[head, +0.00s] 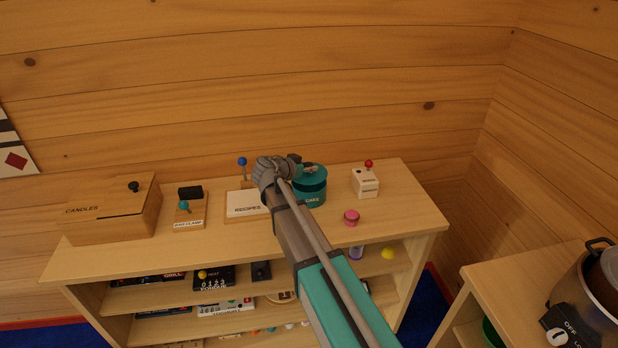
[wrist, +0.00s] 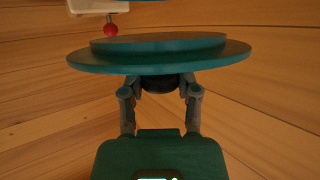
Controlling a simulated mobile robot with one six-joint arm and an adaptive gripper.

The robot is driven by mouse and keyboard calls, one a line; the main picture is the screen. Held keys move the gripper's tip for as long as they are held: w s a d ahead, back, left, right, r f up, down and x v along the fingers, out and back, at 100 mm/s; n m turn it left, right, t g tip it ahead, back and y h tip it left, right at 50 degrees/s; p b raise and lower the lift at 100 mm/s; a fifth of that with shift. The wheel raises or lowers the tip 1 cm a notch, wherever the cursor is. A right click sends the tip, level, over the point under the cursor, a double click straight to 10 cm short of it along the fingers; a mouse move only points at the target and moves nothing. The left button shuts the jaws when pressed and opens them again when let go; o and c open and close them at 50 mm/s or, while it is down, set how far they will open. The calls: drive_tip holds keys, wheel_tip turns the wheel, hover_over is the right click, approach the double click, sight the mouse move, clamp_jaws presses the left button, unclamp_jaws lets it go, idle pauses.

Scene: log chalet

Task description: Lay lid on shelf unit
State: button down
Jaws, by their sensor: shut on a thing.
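My gripper (head: 304,167) is shut on the dark knob (wrist: 160,84) of a teal round lid (wrist: 160,52), seen edge-on in the wrist view. In the head view the lid (head: 313,174) is partly hidden by my gripper and shows close over a teal labelled tin (head: 311,198). A teal edge at the top of the wrist view shows a gap from the lid; I cannot tell surely whether it is the tin. The tin stands on the top board of the wooden shelf unit (head: 405,218), against the log wall.
A white box with a red-ball lever (head: 366,183) stands right of the tin, with a pink knob-like thing (head: 351,217) in front. The right end is clear.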

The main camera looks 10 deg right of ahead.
sight(305, 174)
idle(0.3)
drive_tip(key=shift+w+d+f+b, duration=0.15)
drive_tip(key=shift+w+f+b, duration=0.25)
drive_tip(key=shift+f+b, duration=1.4)
drive_tip(key=shift+f, duration=0.15)
drive_tip(key=shift+c, duration=1.7)
unclamp_jaws()
drive_tip(key=p+v, duration=0.5)
drive_tip(key=v, duration=0.9)
drive_tip(key=shift+d, duration=0.15)
